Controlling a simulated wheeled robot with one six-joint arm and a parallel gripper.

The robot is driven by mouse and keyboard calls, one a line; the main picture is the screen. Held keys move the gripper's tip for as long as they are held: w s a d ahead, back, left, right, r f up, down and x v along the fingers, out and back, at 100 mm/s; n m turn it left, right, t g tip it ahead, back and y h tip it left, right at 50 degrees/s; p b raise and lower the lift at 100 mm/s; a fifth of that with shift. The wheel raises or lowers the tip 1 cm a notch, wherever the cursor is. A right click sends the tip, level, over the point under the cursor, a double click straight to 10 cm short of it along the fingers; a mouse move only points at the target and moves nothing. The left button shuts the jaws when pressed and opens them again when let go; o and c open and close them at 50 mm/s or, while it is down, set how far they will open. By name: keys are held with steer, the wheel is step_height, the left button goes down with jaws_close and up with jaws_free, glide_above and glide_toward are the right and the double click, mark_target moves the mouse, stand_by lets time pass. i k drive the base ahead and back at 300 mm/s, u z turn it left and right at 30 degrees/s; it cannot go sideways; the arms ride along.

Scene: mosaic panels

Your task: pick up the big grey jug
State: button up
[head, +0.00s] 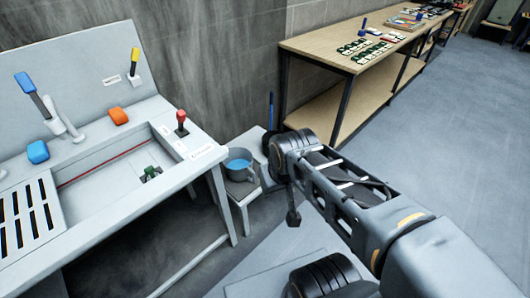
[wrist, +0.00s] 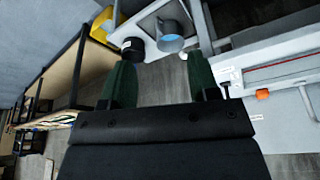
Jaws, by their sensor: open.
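A grey jug (head: 238,174) with a blue inside stands upright on a small pale stool (head: 242,192), beside the workbench in the head view. In the wrist view the jug (wrist: 169,44) shows near the top, beyond the fingertips. My gripper (wrist: 162,75) is open, with its two green fingers apart and nothing between them. The jug lies ahead of the fingers and apart from them. In the head view my arm reaches in from the right and the fingers are hard to make out.
The grey workbench (head: 115,235) with levers and a sunken tray stands close on the left. A black round object (wrist: 133,49) is beside the jug, with a yellow thing (wrist: 102,27) further off. A wooden table (head: 330,55) stands at the back right. Open floor (head: 455,130) lies right.

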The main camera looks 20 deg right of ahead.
mark_target(237, 167)
steer(key=u, duration=0.3)
steer(key=i, duration=0.85)
steer(key=z, duration=0.3)
